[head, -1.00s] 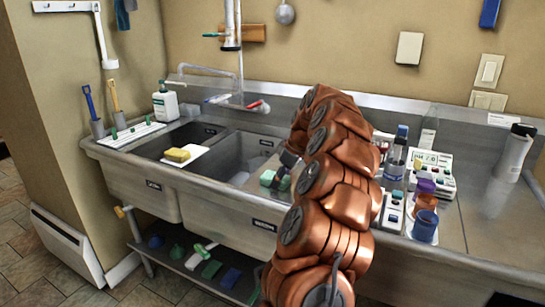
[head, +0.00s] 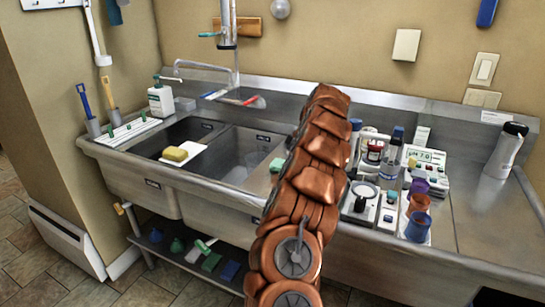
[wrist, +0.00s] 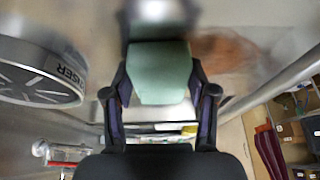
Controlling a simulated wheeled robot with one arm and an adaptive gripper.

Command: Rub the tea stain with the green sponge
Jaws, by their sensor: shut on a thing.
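The green sponge (wrist: 160,75) is held between the two fingers of my gripper (wrist: 160,92) in the wrist view. A blurred brown stain (wrist: 225,50) lies on the grey metal surface just right of the sponge. I cannot tell whether the sponge touches the surface. In the head view my arm hides the gripper and the stain. A small green patch (head: 277,165) shows at the left edge of my arm, and I cannot tell whether it is the held sponge.
A round slotted metal fitting (wrist: 40,70) is left of my gripper in the wrist view. The head view shows sink basins (head: 240,155), a yellow sponge (head: 175,154) on a white board, and a pH meter (head: 427,158) and cups (head: 418,226) right of my arm. The far-right counter is mostly clear.

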